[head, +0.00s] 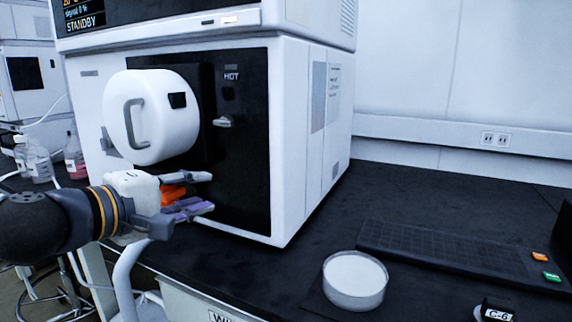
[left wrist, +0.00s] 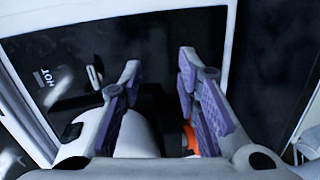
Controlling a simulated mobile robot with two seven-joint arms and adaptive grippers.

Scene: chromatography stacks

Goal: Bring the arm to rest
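My left gripper (head: 206,192) reaches in from the left, in front of the black front panel (head: 240,150) of a white instrument and below its round white cover (head: 165,118). Its purple-padded fingers are apart, with nothing held between them; they also show open in the left wrist view (left wrist: 158,85). Part of the white cover (left wrist: 135,138) shows behind the fingers there. An orange part (head: 172,193) shows by the fingers, partly hidden; I cannot tell what it is. My right gripper is not in view.
A shallow white round dish (head: 355,280) stands on the dark bench, right of the instrument. A black flat tray (head: 440,248) with orange and green tabs lies behind it. Bottles (head: 38,160) stand at the far left. A small knob (head: 223,122) juts from the panel under "HOT".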

